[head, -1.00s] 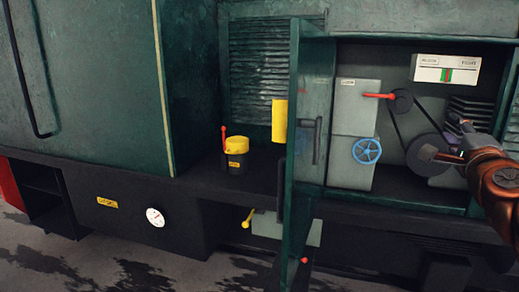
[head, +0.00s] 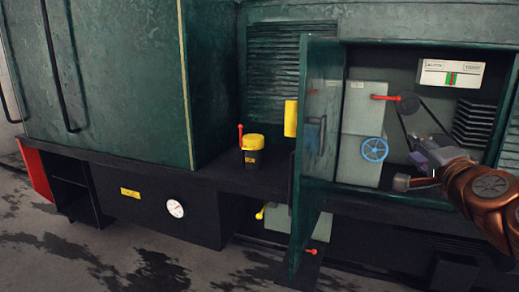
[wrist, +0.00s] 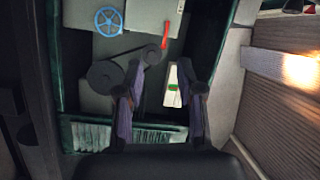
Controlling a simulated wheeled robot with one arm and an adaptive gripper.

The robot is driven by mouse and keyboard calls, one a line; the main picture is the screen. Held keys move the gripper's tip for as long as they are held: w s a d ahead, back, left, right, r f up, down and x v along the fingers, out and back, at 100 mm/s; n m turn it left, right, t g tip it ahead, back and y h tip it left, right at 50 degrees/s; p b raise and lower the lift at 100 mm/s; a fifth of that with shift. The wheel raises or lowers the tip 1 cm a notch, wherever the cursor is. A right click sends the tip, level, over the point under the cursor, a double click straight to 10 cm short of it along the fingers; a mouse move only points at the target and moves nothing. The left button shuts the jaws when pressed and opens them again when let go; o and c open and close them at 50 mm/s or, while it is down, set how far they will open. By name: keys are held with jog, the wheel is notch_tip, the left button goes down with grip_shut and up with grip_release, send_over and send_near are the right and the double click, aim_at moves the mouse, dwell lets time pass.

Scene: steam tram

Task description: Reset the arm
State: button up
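My gripper (head: 422,162) is at the right of the head view, in front of the open cabinet. It hides most of the large dark pulley there. In the wrist view my gripper (wrist: 165,88) has its two fingers apart with nothing between them. Beyond the fingers, the cabinet shows a blue handwheel (wrist: 109,21), a red lever (wrist: 166,36) and a dark pulley (wrist: 104,74). In the head view the blue handwheel (head: 374,149) and red lever (head: 385,97) are left of my gripper. My copper-coloured arm comes in from the right edge.
The green cabinet door (head: 312,160) stands open, jutting out left of my gripper. A yellow-topped canister (head: 253,150) with a red lever stands on the dark ledge. A round gauge (head: 175,208) is on the tram's lower side. The floor (head: 110,250) at the lower left is clear.

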jog(key=s+a+f+n+g+y+p, duration=0.2)
jog(key=a+f+n+g+y, duration=0.25)
jog(key=a, duration=0.45)
jog(key=s+a+f+n+g+y+p, duration=0.1)
jog(key=s+a+f+n+g+p, duration=0.15)
jog(key=a+f+n, duration=0.4)
jog(key=s+a+f+n+g+h+p, duration=0.1)
jog(key=s+a+f+g, duration=0.2)
jog(key=s+f, duration=0.15)
jog(key=s+a+f+n+g, duration=0.1)
jog(key=s+a+f+g, duration=0.25)
jog(key=s, duration=0.25)
jog(key=s+d+f+n+g+h+p, duration=0.1)
jog(key=s+d+f+g, duration=0.1)
jog(key=s, duration=0.6)
jog(key=s+d+f+n+g+h+p, duration=0.2)
jog(key=s+g, duration=0.2)
jog(key=s, duration=0.5)
jog(key=shift+d, duration=0.3)
